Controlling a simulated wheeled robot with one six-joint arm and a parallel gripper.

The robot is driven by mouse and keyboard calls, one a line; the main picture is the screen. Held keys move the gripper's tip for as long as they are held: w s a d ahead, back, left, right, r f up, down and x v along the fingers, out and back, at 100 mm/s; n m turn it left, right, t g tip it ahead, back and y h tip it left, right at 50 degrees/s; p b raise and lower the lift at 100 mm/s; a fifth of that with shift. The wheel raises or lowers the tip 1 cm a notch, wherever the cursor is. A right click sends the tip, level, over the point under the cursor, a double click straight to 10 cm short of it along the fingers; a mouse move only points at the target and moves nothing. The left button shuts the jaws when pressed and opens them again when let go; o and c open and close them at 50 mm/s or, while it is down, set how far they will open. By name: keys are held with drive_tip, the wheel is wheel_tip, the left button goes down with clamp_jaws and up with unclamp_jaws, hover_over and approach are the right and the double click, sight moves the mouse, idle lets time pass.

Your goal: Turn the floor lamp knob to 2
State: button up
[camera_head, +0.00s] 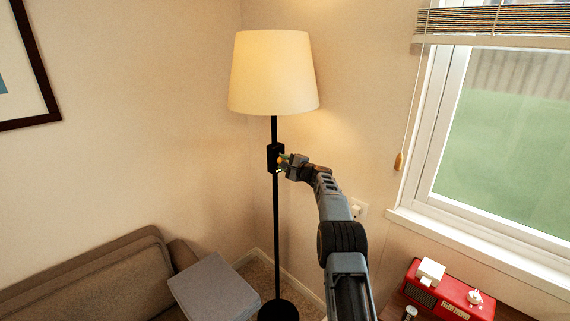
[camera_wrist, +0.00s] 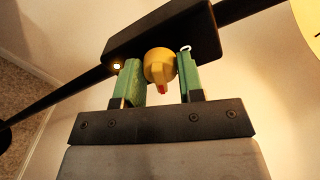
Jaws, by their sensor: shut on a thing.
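The floor lamp stands in the room corner in the head view, with a lit cream shade (camera_head: 273,75) on a black pole (camera_head: 276,225). A black control box (camera_head: 271,152) sits on the pole below the shade. In the wrist view the box (camera_wrist: 205,35) carries a yellow knob (camera_wrist: 160,64) with a red pointer tip aimed toward the bottom of the picture. One small round mark on the box glows near the left finger; a white mark shows by the right fingertip. My gripper (camera_head: 282,164) is shut on the knob, with green fingers (camera_wrist: 159,62) on either side. No numerals are readable.
A brown sofa (camera_head: 90,285) with a grey block-shaped piece (camera_head: 213,288) stands at lower left. A red radio (camera_head: 450,292) with small white items on it is at lower right, below a window (camera_head: 510,140). A framed picture (camera_head: 40,75) hangs at left.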

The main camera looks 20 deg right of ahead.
drive_tip(key=shift+m, duration=1)
drive_tip(key=o, duration=0.9)
drive_tip(key=b+v, duration=0.5)
drive_tip(key=v, duration=0.8)
drive_tip(key=shift+s+d, duration=0.15)
drive_tip(key=shift+s, duration=0.2)
